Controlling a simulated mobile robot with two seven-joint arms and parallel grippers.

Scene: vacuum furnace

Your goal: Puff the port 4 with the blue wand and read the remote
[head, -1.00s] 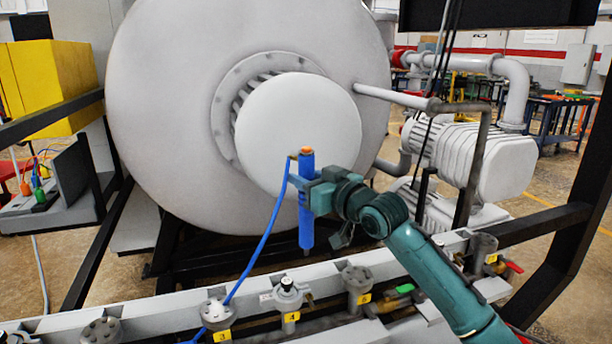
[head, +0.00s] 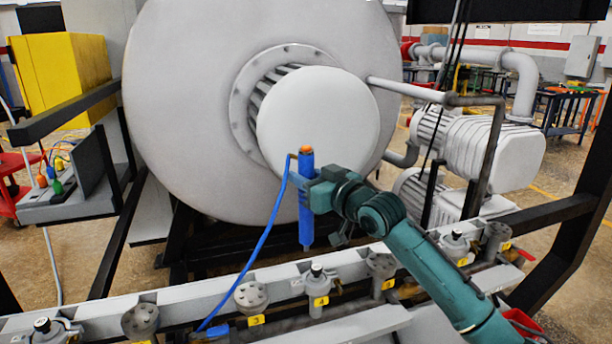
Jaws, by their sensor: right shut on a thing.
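The blue wand (head: 306,215) has an orange top and hangs near upright, tip down. My right gripper (head: 306,186) is shut on its upper part. A blue hose (head: 268,235) runs from the wand's top down to the left. Port 4 (head: 317,283), a small fitting with a dark cap and yellow label 4 (head: 321,301), sits on the grey rail. The wand's tip appears a little above and left of the port's cap; the depth gap is hard to tell. I cannot pick out the remote. My left gripper is not in view.
Port 3 (head: 251,297) and port 5 (head: 381,264) flank port 4 on the manifold rail (head: 180,297). The large grey furnace end (head: 190,90) stands behind. Black frame bars (head: 68,110) rise at left. A grey box with coloured plugs (head: 80,205) is at left.

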